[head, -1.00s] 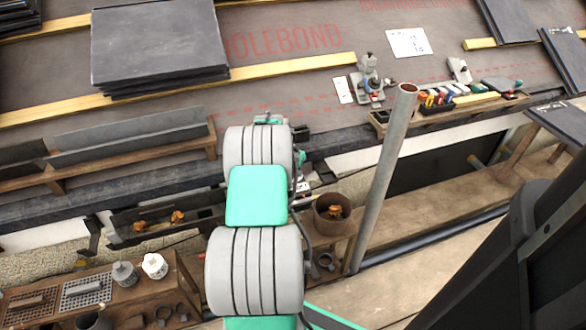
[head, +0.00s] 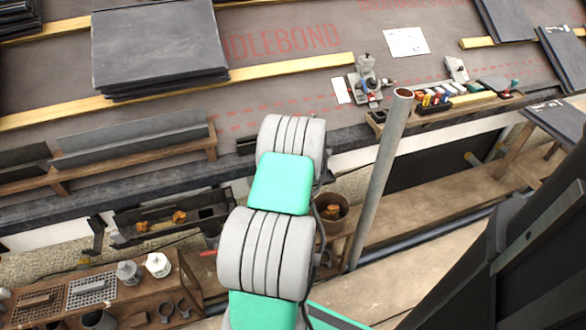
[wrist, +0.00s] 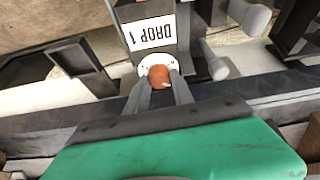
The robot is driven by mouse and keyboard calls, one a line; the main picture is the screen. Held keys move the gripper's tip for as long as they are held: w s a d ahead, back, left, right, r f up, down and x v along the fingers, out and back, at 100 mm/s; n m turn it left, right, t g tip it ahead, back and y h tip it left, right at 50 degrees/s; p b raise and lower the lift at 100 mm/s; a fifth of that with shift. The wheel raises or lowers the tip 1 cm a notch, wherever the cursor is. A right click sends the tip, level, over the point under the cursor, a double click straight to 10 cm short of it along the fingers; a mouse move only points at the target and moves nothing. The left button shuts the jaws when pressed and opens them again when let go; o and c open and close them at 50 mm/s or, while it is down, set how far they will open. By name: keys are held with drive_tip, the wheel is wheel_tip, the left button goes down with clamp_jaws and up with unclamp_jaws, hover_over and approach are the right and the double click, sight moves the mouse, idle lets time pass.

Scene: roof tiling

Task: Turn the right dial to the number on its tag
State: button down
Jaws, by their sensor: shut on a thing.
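In the wrist view, a round white dial (wrist: 146,64) with an orange-brown knob (wrist: 159,77) sits on a grey block. A white tag (wrist: 153,33) reading "DROP 1" is beside the dial, on the same block. My gripper (wrist: 160,84) has its two grey fingers on either side of the knob and is shut on it. The dial's marks are too small to read, and the fingers hide part of its face. In the head view my own arm hides the gripper, and I cannot pick out this dial there.
A grey upright pole (head: 381,180) stands just right of my arm. A brown pot (head: 331,208) is close beside the arm. A slate stack (head: 158,45) lies on the roof at upper left. Clamp-like devices (head: 369,82) and a tool tray (head: 440,108) stand at upper right.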

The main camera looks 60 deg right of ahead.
drive_tip(key=shift+s+d+n+t+y, duration=0.15)
drive_tip(key=shift+n+y, duration=0.25)
drive_tip(key=shift+n, duration=0.75)
drive_tip(key=shift+w+a+n+t+y, duration=0.1)
drive_tip(key=shift+n+t+y, duration=0.25)
drive_tip(key=shift+n, duration=0.8)
drive_tip(key=c, duration=1.4)
unclamp_jaws()
drive_tip(key=p+v, duration=0.2)
drive_tip(key=v, duration=0.5)
drive_tip(key=shift+s+r, duration=0.15)
drive_tip(key=shift+r, duration=0.2)
